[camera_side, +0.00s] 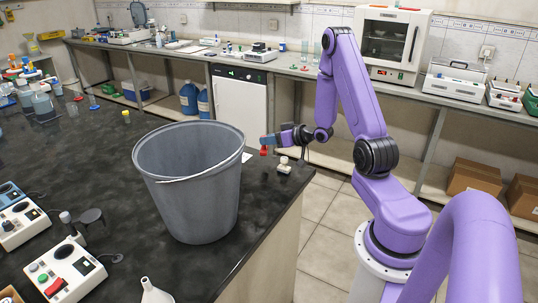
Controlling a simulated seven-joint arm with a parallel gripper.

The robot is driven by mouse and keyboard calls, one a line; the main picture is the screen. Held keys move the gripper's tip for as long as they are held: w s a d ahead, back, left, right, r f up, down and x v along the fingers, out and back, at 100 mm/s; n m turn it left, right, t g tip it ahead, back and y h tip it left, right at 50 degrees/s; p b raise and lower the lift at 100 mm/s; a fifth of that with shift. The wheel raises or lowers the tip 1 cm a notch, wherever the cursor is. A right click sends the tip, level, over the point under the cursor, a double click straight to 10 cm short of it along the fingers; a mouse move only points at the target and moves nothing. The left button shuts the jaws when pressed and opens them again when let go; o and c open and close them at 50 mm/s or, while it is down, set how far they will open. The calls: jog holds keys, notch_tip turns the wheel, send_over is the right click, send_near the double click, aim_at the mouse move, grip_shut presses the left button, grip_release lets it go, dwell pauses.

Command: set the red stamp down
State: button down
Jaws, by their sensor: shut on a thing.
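The red stamp (264,152) shows as a small red shape below the tip of my gripper (267,141). My gripper is shut on it, near the right edge of the black bench top (80,150), just right of the grey bucket. The stamp seems to be slightly above the bench, but I cannot tell whether its bottom touches anything. The fingers are small in this view and their grip on the stamp is partly hidden.
A large grey bucket (195,190) stands close left of my gripper. A small white-topped device (284,166) sits at the bench edge just right of the stamp. A white sheet (247,157) lies partly behind the bucket. Control boxes (65,268) and a white funnel (155,292) are in front.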

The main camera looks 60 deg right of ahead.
jog(key=shift+f, duration=2.35)
jog(key=shift+f, duration=0.15)
jog(key=c, duration=0.9)
grip_release()
jog(key=shift+o, duration=0.2)
jog(key=v, duration=0.7)
jog(key=shift+s+r, duration=0.2)
jog(key=shift+r, duration=0.1)
